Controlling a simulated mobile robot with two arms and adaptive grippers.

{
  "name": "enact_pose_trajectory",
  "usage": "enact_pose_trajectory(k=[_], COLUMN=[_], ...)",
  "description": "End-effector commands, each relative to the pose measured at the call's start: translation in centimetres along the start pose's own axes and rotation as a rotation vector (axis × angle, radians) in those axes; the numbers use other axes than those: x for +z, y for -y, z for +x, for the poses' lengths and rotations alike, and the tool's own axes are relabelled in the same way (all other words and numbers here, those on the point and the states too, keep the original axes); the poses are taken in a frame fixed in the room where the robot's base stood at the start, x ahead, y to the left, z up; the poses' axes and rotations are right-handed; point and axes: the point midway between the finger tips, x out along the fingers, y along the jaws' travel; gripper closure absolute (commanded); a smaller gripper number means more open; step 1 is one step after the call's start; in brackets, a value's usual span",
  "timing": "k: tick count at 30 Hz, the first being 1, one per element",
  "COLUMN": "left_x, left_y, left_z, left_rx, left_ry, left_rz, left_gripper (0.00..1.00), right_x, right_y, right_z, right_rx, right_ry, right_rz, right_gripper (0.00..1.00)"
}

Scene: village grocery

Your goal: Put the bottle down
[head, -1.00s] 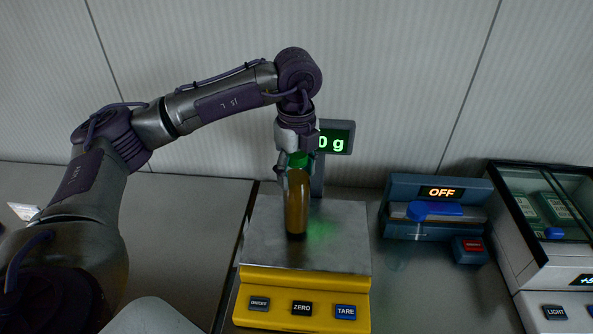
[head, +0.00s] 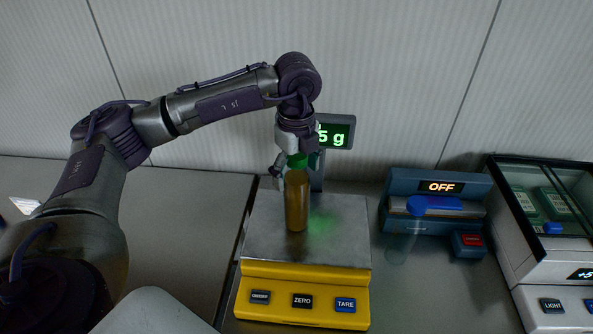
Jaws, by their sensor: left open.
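The amber-brown bottle (head: 297,203) stands upright on the steel plate of the yellow scale (head: 262,277). Its top is near a green part just under the gripper. My left gripper (head: 293,172) is open around the upper end of the bottle, coming down from above; whether a finger still touches it I cannot tell. The scale's display (head: 336,136), partly hidden behind my wrist, shows green digits ending in "5 g". My right gripper is not in view.
A glass-topped case (head: 549,215) is at the far right.

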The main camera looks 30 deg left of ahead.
Motion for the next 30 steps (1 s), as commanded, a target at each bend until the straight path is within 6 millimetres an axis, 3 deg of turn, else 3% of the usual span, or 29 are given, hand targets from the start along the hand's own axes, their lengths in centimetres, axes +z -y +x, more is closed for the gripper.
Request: enact_pose_trajectory(k=[2,5,13,18,24,30], left_x=[0.0,0.0,-0.1,0.0,0.0,0.0], left_y=[0.0,0.1,0.1,0.1,0.1,0.0], left_z=[-0.5,-1.4,-7.2,-10.8,-12.2,-12.3], left_rx=[-0.001,-0.005,-0.006,-0.004,-0.001,0.0], left_ry=[0.0,-0.001,0.0,0.002,0.0,-0.001], left_rz=[0.0,0.0,0.001,0.0,0.0,0.001], left_gripper=[0.15,0.15,0.15,0.15,0.15,0.15], right_x=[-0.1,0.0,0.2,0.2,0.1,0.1], right_y=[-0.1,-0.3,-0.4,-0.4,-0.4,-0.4], right_z=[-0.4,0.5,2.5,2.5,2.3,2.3], right_rx=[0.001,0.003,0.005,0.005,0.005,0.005], right_ry=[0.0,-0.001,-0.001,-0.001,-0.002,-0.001], right_rz=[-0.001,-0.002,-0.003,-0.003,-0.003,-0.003], right_gripper=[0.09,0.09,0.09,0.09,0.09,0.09])
